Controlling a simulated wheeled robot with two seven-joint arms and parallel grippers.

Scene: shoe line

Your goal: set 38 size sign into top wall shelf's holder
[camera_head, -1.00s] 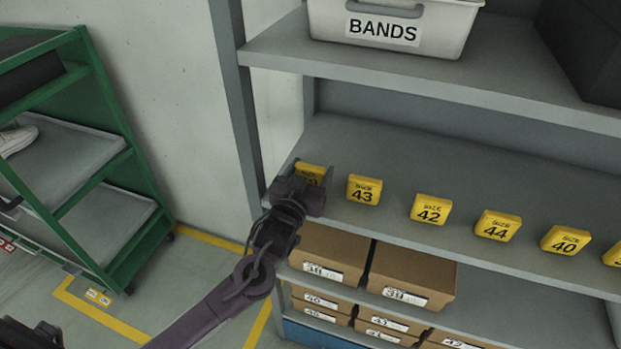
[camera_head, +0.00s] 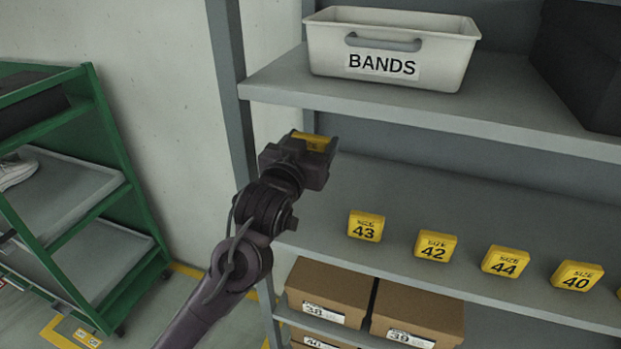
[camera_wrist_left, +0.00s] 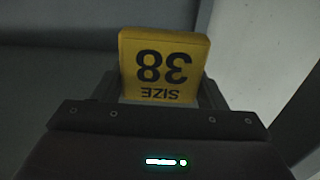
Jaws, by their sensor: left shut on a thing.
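My left gripper (camera_head: 318,142) is shut on a yellow size sign (camera_head: 312,139) and holds it above the left end of the shelf with the other signs. In the left wrist view the sign (camera_wrist_left: 165,62) reads SIZE 38, upside down in that picture, between the two fingers. In the head view the gripper hides most of the sign. I cannot make out a holder on the top wall shelf (camera_head: 420,100). My right gripper is not in view.
Yellow signs 43 (camera_head: 366,226), 42 (camera_head: 435,246), 44 (camera_head: 505,262) and 40 (camera_head: 576,276) stand on the middle shelf (camera_head: 400,190). A BANDS bin (camera_head: 455,62) sits above. Shoe boxes (camera_head: 330,284) lie below. A grey post (camera_head: 232,110) is close left; a green rack (camera_head: 112,180) stands farther left.

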